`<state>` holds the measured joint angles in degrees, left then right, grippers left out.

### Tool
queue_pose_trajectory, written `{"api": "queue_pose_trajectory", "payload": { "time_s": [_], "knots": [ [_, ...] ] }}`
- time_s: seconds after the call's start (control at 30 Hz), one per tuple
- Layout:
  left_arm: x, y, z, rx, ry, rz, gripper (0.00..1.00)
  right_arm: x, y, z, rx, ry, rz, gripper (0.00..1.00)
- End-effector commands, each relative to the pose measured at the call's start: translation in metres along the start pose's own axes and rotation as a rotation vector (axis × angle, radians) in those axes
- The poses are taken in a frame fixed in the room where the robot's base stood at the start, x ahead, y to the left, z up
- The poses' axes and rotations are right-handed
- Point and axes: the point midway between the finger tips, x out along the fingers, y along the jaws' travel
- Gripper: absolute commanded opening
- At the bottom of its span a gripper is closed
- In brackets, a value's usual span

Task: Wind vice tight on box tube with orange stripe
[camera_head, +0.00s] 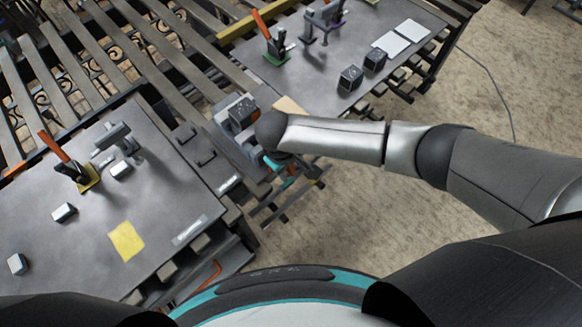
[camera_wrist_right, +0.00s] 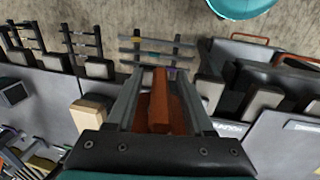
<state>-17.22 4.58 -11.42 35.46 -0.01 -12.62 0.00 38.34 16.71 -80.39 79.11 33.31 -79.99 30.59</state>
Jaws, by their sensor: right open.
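The grey vice (camera_head: 222,116) appears to stand in the gap between the two steel tables, partly hidden behind my right wrist. My right gripper (camera_head: 280,172) is low at the vice's front side, mostly hidden by its own arm. In the right wrist view, the right gripper (camera_wrist_right: 160,88) is open, with an orange-brown bar (camera_wrist_right: 160,100) between its fingers. I cannot tell whether the fingers touch the bar. I cannot make out a box tube with an orange stripe. My left gripper is not in view.
The left table (camera_head: 165,205) carries an orange-handled clamp (camera_head: 62,155), small grey blocks and a yellow sheet (camera_head: 126,241). The right table (camera_head: 320,75) carries another orange-handled clamp (camera_head: 268,38), dark cubes (camera_head: 350,77) and pale plates (camera_head: 402,37).

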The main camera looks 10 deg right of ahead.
Motion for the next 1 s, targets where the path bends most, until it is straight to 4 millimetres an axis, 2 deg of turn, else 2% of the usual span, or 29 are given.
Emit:
{"api": "queue_pose_trajectory", "payload": {
  "time_s": [0.33,0.8,1.0],
  "knots": [
    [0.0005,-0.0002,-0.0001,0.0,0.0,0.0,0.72,0.0032,-0.0002,0.0,-0.001,0.0,0.0,0.53],
    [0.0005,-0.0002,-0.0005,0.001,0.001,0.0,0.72,0.003,-0.0002,0.0,0.0,0.0,-0.001,0.0],
    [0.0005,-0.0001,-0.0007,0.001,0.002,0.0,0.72,0.003,-0.0002,0.0,0.0,0.0,-0.001,0.0]
  ]
}}
